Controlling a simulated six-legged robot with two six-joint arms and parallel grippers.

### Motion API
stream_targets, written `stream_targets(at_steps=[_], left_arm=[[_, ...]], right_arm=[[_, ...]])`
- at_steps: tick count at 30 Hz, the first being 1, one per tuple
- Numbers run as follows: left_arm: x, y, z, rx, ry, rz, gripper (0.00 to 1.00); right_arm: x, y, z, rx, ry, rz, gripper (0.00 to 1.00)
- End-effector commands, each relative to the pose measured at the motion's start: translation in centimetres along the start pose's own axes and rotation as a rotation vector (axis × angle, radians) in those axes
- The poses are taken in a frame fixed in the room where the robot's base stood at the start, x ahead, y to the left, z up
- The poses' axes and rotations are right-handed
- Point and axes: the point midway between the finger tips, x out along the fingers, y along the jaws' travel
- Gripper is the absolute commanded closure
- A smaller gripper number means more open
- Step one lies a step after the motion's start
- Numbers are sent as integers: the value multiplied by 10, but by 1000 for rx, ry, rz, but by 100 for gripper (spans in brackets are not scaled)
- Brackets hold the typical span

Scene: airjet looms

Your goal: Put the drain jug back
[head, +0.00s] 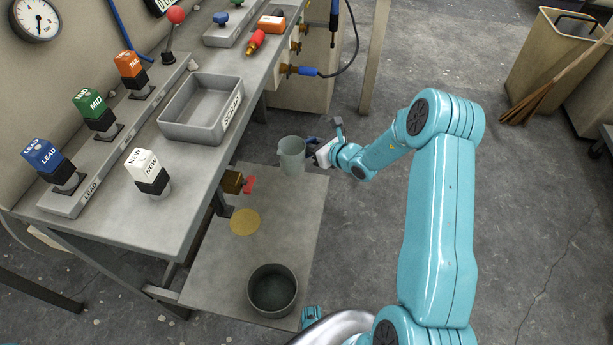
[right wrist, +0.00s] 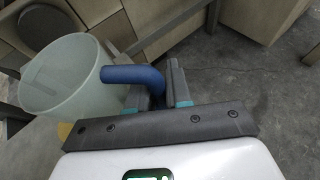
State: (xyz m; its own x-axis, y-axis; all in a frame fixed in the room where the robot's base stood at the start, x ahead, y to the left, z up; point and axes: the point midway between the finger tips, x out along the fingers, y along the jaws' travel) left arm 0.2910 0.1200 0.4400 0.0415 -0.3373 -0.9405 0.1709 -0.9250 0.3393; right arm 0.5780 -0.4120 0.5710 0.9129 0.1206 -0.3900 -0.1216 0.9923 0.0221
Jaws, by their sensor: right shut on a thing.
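The drain jug (head: 291,155) is a pale translucent cup with a blue handle. My right gripper (head: 314,152) is shut on the handle, at the jug's right side. The right wrist view shows the jug (right wrist: 60,78) upright or nearly so, with the blue handle (right wrist: 132,75) running between the fingers (right wrist: 165,88). In the head view the jug appears over the far end of a low grey plate (head: 215,270); its height above the plate is hard to tell. A flat yellow disc (head: 245,222) lies on the plate near a brass valve (head: 232,181) with a red handle (head: 249,184).
A dark round bucket (head: 262,309) stands at the plate's near end. The bench (head: 120,225) overhangs the plate's left side and carries a grey tray (head: 203,131) and labelled blocks. A hose (head: 345,65) hangs behind. Open floor lies to the right.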

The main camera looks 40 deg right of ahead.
Motion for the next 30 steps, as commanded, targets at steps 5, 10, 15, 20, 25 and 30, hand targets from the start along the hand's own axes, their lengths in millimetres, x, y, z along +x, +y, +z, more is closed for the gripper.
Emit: stream_targets(at_steps=[5,10,15,20,25,30], left_arm=[[15,-5,0,0,0,0,62],[18,-7,0,0,0,0,62],[23,-8,0,0,0,0,62],[31,-11,-1,0,0,0,62],[30,-11,-1,0,0,0,62],[32,-12,-1,0,0,0,62]], right_arm=[[19,-1,-48,3,1,-2,100],[26,0,-65,1,0,-2,100],[33,0,-80,3,0,-3,100],[43,0,-104,2,0,-4,100],[44,0,-104,1,-1,-4,100],[45,0,-107,1,0,-4,100]])
